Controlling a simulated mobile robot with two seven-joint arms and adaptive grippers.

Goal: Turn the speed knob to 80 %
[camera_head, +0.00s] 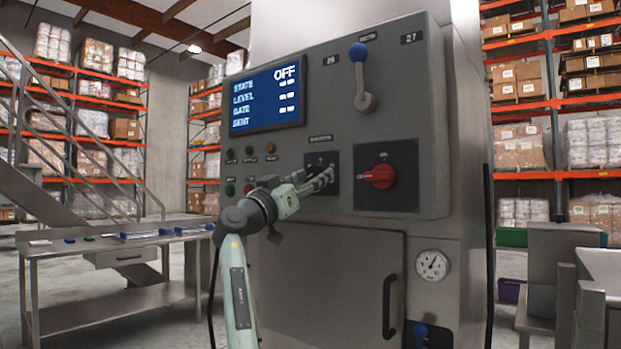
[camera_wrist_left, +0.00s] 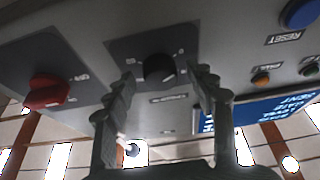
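The black speed knob (camera_wrist_left: 160,68) sits on a dark square plate in the left wrist view, with a pale pointer mark on it. Its scale and label are too small to read. In the head view, the dark plate (camera_head: 322,158) shows, with the knob mostly hidden behind my left gripper (camera_head: 326,178). In the left wrist view, my left gripper (camera_wrist_left: 165,78) is open, with one finger on each side of the knob and gaps between. I cannot tell whether the fingertips reach around it. My right gripper is not in view.
A red rotary switch (camera_head: 380,176) is right of the plate. Several small lamps and buttons (camera_head: 249,153) are left of it, below a blue screen (camera_head: 268,97) reading OFF. A blue-balled lever (camera_head: 361,75) stands above. A steel table (camera_head: 120,240) is at left.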

